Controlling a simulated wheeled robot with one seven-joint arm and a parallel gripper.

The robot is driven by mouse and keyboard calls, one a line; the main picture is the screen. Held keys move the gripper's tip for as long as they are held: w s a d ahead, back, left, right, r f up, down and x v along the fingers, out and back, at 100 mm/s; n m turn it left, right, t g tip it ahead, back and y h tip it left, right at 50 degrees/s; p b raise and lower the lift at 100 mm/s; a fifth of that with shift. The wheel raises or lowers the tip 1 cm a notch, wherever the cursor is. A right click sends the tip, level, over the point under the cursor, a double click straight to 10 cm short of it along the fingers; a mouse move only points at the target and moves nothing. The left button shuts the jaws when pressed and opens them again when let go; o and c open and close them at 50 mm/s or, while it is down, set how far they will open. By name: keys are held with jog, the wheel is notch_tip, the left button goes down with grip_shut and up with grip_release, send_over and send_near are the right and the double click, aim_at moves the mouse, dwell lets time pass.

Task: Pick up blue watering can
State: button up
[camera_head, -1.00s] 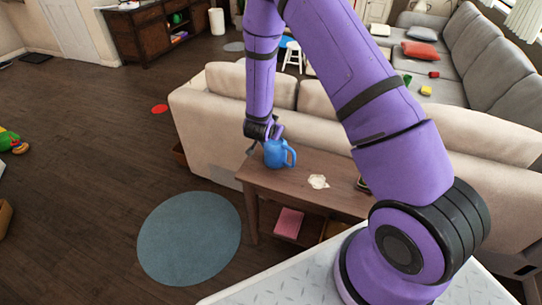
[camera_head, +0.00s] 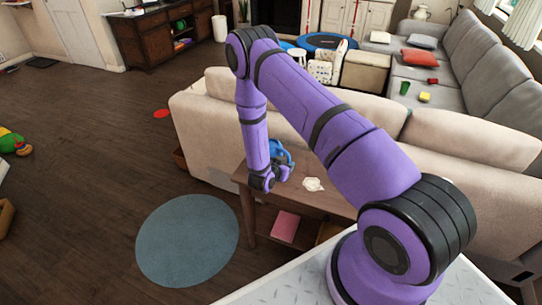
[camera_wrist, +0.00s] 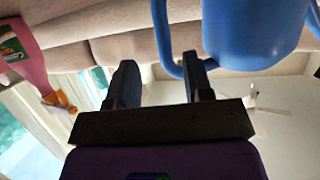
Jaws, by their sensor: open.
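The blue watering can (camera_head: 281,151) stands on the wooden side table (camera_head: 324,202) behind the beige sofa. My arm hides part of it in the head view. In the wrist view the can's round body (camera_wrist: 255,28) fills the upper right, with its loop handle (camera_wrist: 161,30) to the left. My gripper (camera_wrist: 158,72) is open. The handle's outer bar appears between the two fingers, and the right finger overlaps the loop's lower part. I cannot tell the depth or whether they touch. In the head view my gripper is low beside the can, its fingers mostly hidden.
A crumpled whitish item (camera_head: 313,184) lies on the table right of the can. The sofa back (camera_head: 215,135) rises close behind the table. A pink bottle with an orange top (camera_wrist: 30,52) shows in the wrist view. Floor around the blue-grey rug (camera_head: 188,240) is clear.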

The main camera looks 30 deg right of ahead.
aim_at(288, 160)
jog(key=shift+w+x, duration=0.25)
jog(key=shift+x, duration=2.9)
jog(key=shift+a+r, duration=0.1)
jog(key=shift+c, duration=0.2)
grip_shut()
